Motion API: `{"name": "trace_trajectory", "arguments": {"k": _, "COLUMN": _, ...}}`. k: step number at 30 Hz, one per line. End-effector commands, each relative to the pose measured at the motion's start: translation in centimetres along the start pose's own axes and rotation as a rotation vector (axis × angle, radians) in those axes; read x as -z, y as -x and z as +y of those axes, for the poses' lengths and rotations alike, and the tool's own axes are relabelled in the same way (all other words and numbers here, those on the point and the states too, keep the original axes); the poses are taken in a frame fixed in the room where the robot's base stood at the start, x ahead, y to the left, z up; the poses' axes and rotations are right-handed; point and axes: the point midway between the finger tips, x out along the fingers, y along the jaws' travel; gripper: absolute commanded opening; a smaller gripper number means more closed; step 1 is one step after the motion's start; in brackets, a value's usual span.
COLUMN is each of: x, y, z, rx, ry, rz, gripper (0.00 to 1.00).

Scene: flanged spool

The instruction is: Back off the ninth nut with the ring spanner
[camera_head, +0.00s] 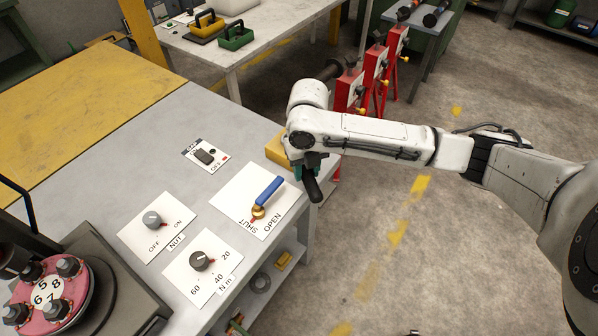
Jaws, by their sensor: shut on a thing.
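The pink flange (22,291) of the spool is at the lower left, cut off by the picture edge. Its white centre carries the numbers 5, 6, 7 and 8, with several dark nuts (68,266) around it. No nut marked nine shows. My gripper (308,172) is at the bench's right edge, far right of the flange and partly hidden by my own arm. It is shut on a dark, rounded tool handle (313,190) that points down. I cannot tell whether this is the ring spanner; its ring end does not show.
The grey bench carries a blue-handled valve (267,193) on a SHUT/OPEN plate, a NUT switch (152,219), a Nm dial (200,261) and a black switch (205,157). A yellow block (279,150) is beside my gripper. Red stands (350,91) are behind my arm. Floor at right is clear.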

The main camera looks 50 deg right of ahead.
Motion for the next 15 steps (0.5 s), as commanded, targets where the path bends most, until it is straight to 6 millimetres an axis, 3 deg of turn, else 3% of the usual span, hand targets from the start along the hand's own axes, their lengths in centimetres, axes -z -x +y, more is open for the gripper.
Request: {"name": "trace_trajectory", "arguments": {"k": 15, "x": -0.1, "y": -0.1, "z": -1.7, "rx": 0.004, "ry": 0.113, "rz": -0.002, "gripper": 0.00}}
